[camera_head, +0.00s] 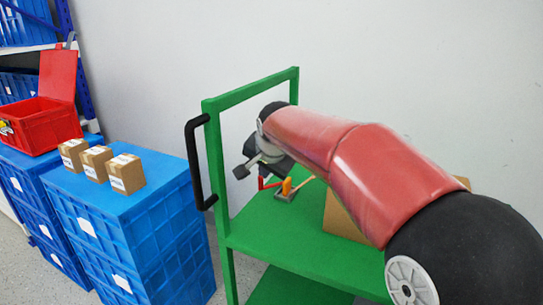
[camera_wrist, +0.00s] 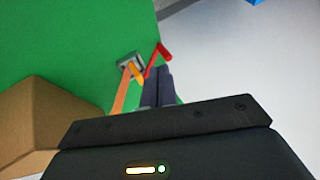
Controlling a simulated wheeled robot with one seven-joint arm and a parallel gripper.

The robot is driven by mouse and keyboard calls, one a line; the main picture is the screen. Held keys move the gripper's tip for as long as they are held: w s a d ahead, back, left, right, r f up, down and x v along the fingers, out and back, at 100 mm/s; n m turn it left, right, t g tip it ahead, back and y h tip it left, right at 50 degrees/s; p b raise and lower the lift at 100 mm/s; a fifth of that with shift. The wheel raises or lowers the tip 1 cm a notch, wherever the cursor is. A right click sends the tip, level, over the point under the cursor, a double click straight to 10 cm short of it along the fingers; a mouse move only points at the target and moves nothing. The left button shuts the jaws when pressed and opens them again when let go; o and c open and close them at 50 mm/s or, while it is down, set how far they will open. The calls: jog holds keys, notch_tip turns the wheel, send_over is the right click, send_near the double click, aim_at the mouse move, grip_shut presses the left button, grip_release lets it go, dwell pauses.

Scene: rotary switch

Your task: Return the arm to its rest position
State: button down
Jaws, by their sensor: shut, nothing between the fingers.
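My red arm reaches from the lower right over a green cart (camera_head: 300,245) in the head view. My gripper (camera_head: 242,171) is near the cart's left side, above the shelf, and is partly hidden by the wrist. In the wrist view the dark fingers of my gripper (camera_wrist: 158,84) are together, with nothing between them. A small rotary switch with an orange knob (camera_head: 287,187) on a grey base sits on the green shelf. The switch also shows in the wrist view (camera_wrist: 136,70), just beyond and left of the fingertips. The gripper appears apart from it.
A cardboard box (camera_head: 339,216) stands on the shelf, partly behind my arm. The cart has a black handle (camera_head: 195,165). Blue crates (camera_head: 140,225) with small boxes (camera_head: 125,174) stand left.

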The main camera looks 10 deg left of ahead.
jog(key=s+d+r+n+h+p, duration=0.1)
jog(key=s+d+r+n, duration=0.1)
jog(key=s+d, duration=1.25)
jog(key=s+d+f+n, duration=0.1)
jog(key=s+d+f, duration=0.1)
jog(key=s, duration=0.3)
jog(key=s+d+f+n+g+h, duration=0.1)
jog(key=s+d+f, duration=0.2)
jog(key=s, duration=0.3)
jog(key=s+d+f+p, duration=0.1)
jog(key=s+d+f, duration=0.2)
jog(key=s+d, duration=0.1)
jog(key=shift+s+n+h, duration=0.3)
jog(key=shift+s+n, duration=0.1)
jog(key=shift+s, duration=0.5)
